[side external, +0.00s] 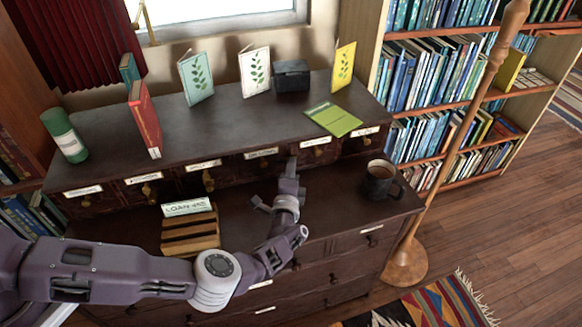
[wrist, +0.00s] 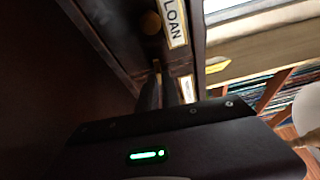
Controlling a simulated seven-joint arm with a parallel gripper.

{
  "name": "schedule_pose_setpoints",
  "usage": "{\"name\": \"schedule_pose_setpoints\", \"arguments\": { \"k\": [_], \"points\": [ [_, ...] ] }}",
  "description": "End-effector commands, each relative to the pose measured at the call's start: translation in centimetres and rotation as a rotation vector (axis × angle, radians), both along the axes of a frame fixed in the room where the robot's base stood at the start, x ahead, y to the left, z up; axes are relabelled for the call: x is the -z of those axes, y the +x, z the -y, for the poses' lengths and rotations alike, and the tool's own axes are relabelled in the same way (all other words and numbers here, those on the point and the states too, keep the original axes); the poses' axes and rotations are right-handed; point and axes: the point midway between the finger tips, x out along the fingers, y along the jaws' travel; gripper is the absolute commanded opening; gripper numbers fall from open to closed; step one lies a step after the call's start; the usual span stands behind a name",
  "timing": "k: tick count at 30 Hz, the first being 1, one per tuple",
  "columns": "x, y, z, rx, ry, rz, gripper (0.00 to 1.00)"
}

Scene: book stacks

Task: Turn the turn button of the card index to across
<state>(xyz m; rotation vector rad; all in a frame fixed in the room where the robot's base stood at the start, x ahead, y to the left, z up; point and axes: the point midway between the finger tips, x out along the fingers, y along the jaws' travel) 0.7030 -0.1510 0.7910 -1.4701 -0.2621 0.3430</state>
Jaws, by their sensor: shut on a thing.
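The card index (side external: 235,130) is a dark wooden unit with a row of small labelled drawers and brass fittings along its front. My gripper (side external: 290,172) is at the drawer fronts, right of the middle. In the wrist view my gripper (wrist: 160,88) has its fingers close together against the front, shut on the small brass turn button (wrist: 156,66). The fingers hide most of the button, so I cannot tell which way it lies. A round brass knob (wrist: 151,23) and a label reading "LOAN" (wrist: 175,20) are close by.
A dark mug (side external: 381,180) stands right of my gripper on the lower top. A wooden card tray (side external: 190,230) is at the left. Upright cards, a red book (side external: 145,118) and a green booklet (side external: 333,119) are on top. A wooden pole (side external: 450,150) stands at the right.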

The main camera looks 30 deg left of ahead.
Motion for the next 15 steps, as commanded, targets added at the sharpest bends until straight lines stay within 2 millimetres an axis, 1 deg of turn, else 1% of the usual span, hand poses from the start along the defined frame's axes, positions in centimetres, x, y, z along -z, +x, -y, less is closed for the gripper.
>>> {"name": "schedule_pose_setpoints", "arguments": {
  "k": [6,15],
  "points": [
    [0.02,0.01,-0.24,-0.006,-0.053,0.055,0.00],
    [0.04,0.00,-0.26,-0.007,-0.077,0.080,0.00]
  ]
}}
